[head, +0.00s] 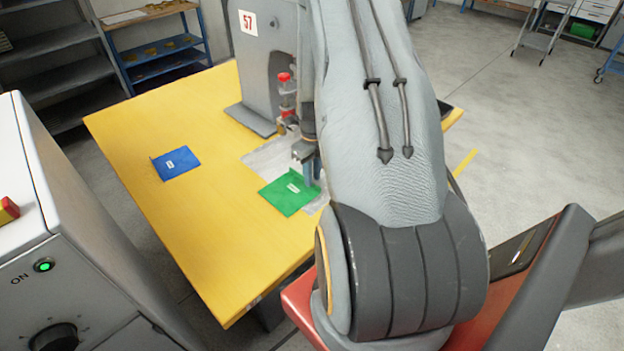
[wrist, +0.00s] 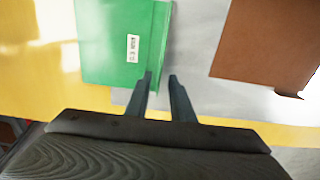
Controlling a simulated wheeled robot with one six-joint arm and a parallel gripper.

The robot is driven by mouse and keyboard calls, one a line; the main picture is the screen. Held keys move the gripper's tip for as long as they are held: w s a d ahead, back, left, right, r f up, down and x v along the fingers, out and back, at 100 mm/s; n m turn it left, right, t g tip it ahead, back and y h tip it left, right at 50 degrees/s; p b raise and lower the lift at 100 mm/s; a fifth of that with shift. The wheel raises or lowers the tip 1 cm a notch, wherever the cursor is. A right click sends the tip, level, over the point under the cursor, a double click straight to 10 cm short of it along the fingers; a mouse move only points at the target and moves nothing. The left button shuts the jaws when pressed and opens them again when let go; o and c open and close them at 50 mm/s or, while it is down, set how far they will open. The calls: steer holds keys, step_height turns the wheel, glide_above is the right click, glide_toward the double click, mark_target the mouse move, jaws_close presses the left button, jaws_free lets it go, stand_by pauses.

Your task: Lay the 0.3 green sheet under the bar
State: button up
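The green sheet (head: 288,193) lies flat on a pale grey plate (head: 263,156) on the yellow table, in front of the machine. It also shows in the wrist view (wrist: 110,45), with a white label and a raised strip along its right edge. My gripper (head: 312,172) is low at the sheet's right edge, partly hidden by the arm. In the wrist view its fingers (wrist: 161,78) are apart, the left one overlapping the sheet's near right corner. The strip's near end shows between them; contact cannot be told. The bar cannot be clearly made out.
The grey machine (head: 262,45) marked 57 stands at the table's back. A blue sheet (head: 175,163) lies on the left of the yellow table (head: 200,235). A brown sheet (wrist: 265,45) lies right of my fingers. A white cabinet (head: 75,235) stands at left.

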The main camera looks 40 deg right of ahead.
step_height(320, 180, up, 10)
steer(key=b, duration=0.2)
steer(key=s+a+r+n, duration=0.3)
steer(key=a+n, duration=0.6)
steer(key=n, duration=0.2)
steer(key=s+a+r+n+t, duration=0.1)
steer(key=s+a+r+n, duration=0.2)
steer(key=a+n, duration=0.7)
steer(key=s+a+r+n, duration=0.3)
steer(key=a+r+n, duration=0.2)
steer(key=a+n, duration=0.4)
steer(key=n, duration=0.5)
steer(key=shift+s+a+t, duration=0.2)
steer(key=shift+a+t, duration=0.1)
steer(key=shift+a, duration=0.05)
steer(key=shift+b, duration=0.3)
steer(key=shift+f+b, duration=0.55)
steer(key=shift+f, duration=0.15)
steer(key=shift+r, duration=0.1)
